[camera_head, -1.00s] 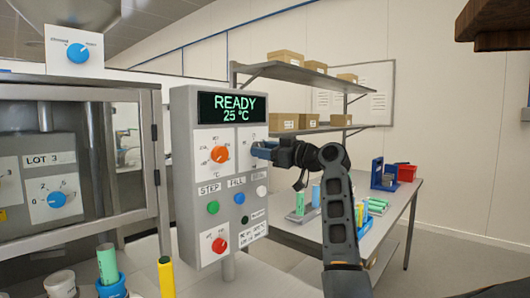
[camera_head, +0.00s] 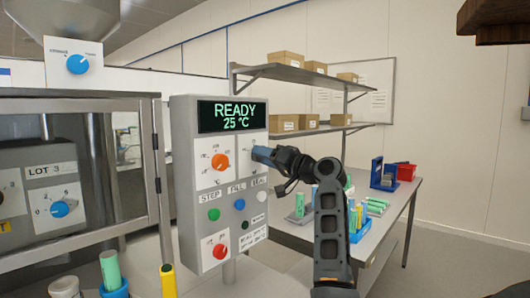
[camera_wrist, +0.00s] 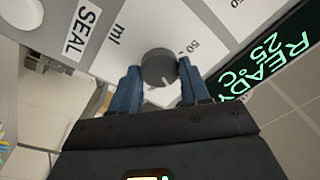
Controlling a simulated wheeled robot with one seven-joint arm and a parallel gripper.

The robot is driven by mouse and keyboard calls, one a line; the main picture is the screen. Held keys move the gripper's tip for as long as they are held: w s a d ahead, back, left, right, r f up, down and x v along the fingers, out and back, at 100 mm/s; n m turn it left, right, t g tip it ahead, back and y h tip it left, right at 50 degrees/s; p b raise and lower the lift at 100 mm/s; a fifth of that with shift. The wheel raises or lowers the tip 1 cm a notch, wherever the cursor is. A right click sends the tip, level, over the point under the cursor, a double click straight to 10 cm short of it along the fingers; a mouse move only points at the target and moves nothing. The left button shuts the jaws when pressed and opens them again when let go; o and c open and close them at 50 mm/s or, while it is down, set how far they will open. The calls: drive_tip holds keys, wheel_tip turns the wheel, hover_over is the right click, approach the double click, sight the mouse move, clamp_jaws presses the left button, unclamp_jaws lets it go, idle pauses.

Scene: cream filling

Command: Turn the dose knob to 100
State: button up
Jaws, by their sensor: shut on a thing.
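The control panel (camera_head: 183,193) stands upright with a green display (camera_head: 232,116) reading READY 25 °C. The dose knob (camera_wrist: 157,66) is a dark grey round knob with a pale pointer line, on a white ml scale plate where a 50 mark (camera_wrist: 192,46) shows. My gripper (camera_wrist: 159,74) has its blue fingers on both sides of the knob, shut on it. In the head view my gripper (camera_head: 263,154) is at the panel's upper right and hides the knob. I cannot tell the pointer's exact reading.
Left of the dose plate is an orange knob (camera_head: 219,161); below are a green button (camera_head: 213,214), a blue button (camera_head: 239,204) and a red knob (camera_head: 220,251). A glass-fronted cabinet (camera_head: 150,190) stands left. A table (camera_head: 398,208) with several vials is right.

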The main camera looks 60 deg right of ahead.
drive_tip(key=shift+a+m+g+h+p, duration=0.1)
drive_tip(key=shift+m+g+h+p, duration=0.25)
drive_tip(key=shift+m+p, duration=2.1)
drive_tip(key=m+b, duration=0.2)
drive_tip(key=m, duration=0.1)
drive_tip(key=shift+h+b, duration=0.25)
drive_tip(key=shift+b, duration=0.05)
drive_tip(key=o, duration=1.1)
drive_tip(key=shift+c, duration=0.2)
drive_tip(key=b+v, duration=0.2)
drive_tip(key=v, duration=0.5)
drive_tip(key=shift+s, duration=0.4)
drive_tip(key=shift+f, duration=0.1)
